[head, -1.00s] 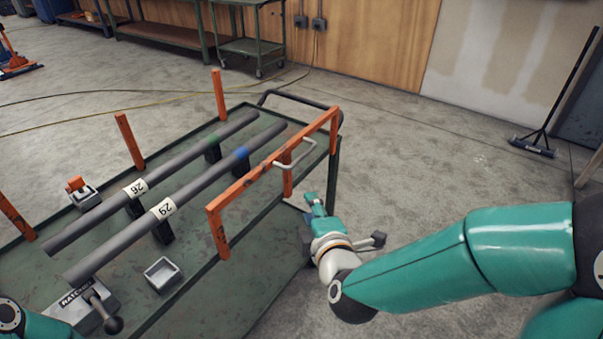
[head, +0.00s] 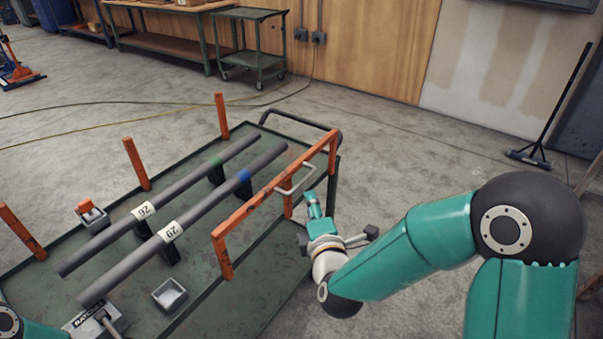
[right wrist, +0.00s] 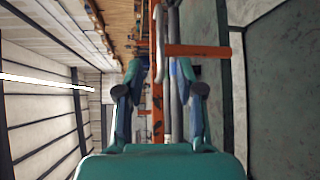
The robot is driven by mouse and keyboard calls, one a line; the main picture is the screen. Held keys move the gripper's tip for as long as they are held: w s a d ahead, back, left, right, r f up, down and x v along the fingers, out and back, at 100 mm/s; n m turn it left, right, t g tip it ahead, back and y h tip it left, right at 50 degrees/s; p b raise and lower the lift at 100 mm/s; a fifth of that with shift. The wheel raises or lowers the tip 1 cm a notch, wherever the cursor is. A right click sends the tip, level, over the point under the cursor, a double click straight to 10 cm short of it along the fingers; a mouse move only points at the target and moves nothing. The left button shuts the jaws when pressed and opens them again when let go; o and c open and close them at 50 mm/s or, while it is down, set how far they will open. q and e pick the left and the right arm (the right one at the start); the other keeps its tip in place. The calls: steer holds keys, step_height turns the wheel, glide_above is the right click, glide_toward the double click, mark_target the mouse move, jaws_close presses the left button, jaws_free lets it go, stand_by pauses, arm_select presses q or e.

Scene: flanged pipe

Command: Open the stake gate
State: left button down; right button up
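The stake gate (head: 240,207) is an orange bar on posts along the right edge of a green cart, closed across that side. Its pale U-shaped handle (head: 303,182) sticks out on the outer side. My right gripper (head: 313,200) is outside the cart, just below the handle and apart from it. In the right wrist view the gripper (right wrist: 160,92) is open, its fingers spread left and right. The pale handle (right wrist: 159,45) and orange gate parts show ahead, between the fingers.
On the cart (head: 262,250), grey pipes labelled 26 (head: 110,236) and 29 (head: 130,273) lie on black supports. Orange stakes (head: 137,163) stand on the far side. Small trays (head: 170,294) sit nearby. The floor right of the cart is open.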

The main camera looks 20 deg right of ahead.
mark_target(304, 179)
steer(key=w, duration=0.3)
steer(key=w+d+f, duration=0.1)
steer(key=w, duration=0.3)
steer(key=w+p, duration=0.1)
steer(key=w, duration=0.2)
steer(key=shift+w+d+f, duration=0.2)
steer(key=shift+w+f, duration=0.15)
steer(key=shift+w, duration=0.05)
jaws_close()
